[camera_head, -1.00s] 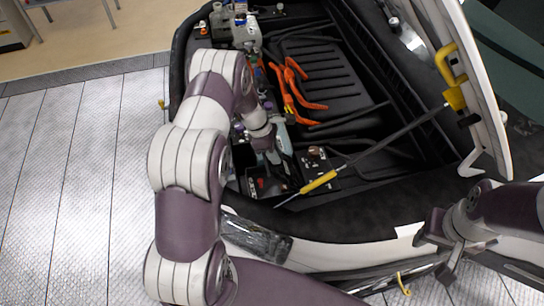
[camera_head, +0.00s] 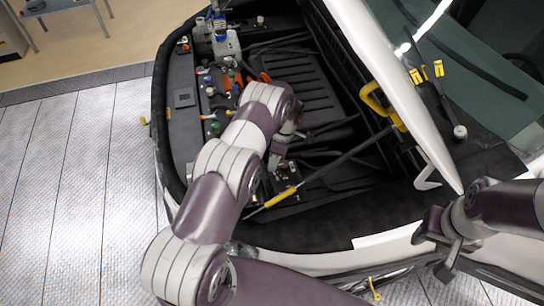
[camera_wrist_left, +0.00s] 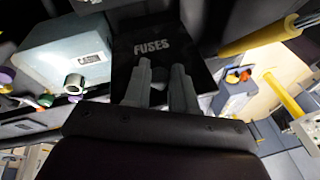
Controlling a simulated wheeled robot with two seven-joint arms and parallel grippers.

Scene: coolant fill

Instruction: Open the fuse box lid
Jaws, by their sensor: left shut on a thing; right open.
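The fuse box lid (camera_wrist_left: 152,45) is a black panel printed FUSES in the left wrist view. Both fingers of my left gripper (camera_wrist_left: 161,88) overlap the lid's lower part and are shut on it, slightly apart. In the head view my left gripper (camera_head: 279,156) reaches down into the engine bay, largely hidden behind my own arm. I cannot make out the lid clearly there. My right gripper (camera_head: 441,240) is open and empty by the car's front right corner, away from the fuse box.
The raised hood (camera_head: 385,70) borders the bay on the right. A prop rod with a yellow grip (camera_head: 281,197) slants across the front of the bay. A pale box (camera_wrist_left: 65,55) sits left of the lid. Orange-handled pliers (camera_head: 265,77) are partly hidden behind my arm.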

